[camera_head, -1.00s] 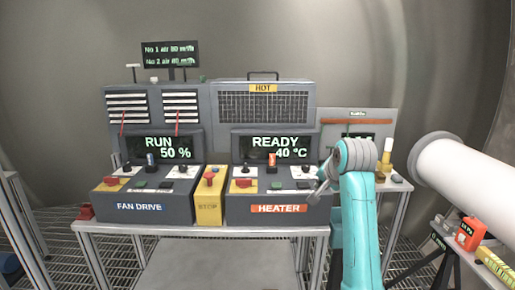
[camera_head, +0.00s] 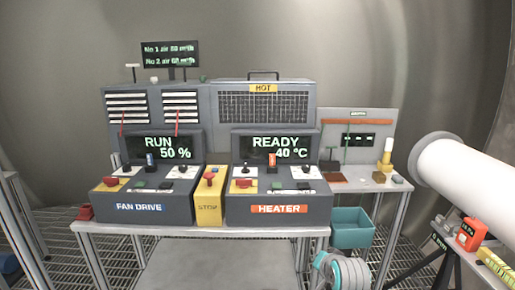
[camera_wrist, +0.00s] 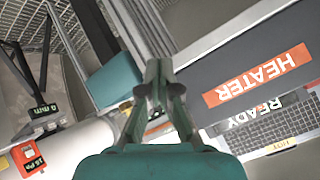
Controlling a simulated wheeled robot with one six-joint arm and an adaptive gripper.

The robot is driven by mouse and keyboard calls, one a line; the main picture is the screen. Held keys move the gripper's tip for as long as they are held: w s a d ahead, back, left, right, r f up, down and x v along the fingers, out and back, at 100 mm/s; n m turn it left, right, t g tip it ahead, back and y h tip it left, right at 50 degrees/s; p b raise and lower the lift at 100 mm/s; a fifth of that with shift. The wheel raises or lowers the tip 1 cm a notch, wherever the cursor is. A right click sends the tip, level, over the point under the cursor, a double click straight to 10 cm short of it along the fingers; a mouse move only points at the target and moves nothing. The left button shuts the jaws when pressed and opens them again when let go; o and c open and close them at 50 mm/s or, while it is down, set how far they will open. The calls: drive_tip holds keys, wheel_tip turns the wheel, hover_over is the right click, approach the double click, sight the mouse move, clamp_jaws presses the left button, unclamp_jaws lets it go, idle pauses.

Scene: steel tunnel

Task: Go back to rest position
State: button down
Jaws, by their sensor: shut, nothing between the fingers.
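My gripper shows in the wrist view (camera_wrist: 158,68), its two grey fingers together with nothing between them. It is shut and empty. In the head view only a small part of my teal and grey arm shows, at the bottom edge right of the middle, below the table top. The heater console (camera_head: 278,205) and its orange label (camera_wrist: 258,76) lie to the right of my fingers in the wrist view. I see no contact between the fingers and anything else.
The fan drive console (camera_head: 140,205) and yellow stop box (camera_head: 209,212) stand left of the heater. A teal bin (camera_head: 351,228) is under the side table. A white pipe (camera_head: 470,175) and red meter (camera_head: 470,235) are at the right. Table legs (camera_head: 315,255) stand near my arm.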

drive_tip(key=s+f+n+t, duration=0.1)
drive_tip(key=s+f+n, duration=0.1)
drive_tip(key=s+f, duration=1.6)
drive_tip(key=s+n+t, duration=0.2)
drive_tip(key=s, duration=1.8)
drive_tip(key=s+r+n, duration=0.1)
drive_tip(key=s+r, duration=0.5)
drive_tip(key=s, duration=0.4)
drive_tip(key=s+r+n+t, duration=0.1)
drive_tip(key=s+r, duration=0.6)
drive_tip(key=s, duration=0.4)
drive_tip(key=shift+h, duration=0.4)
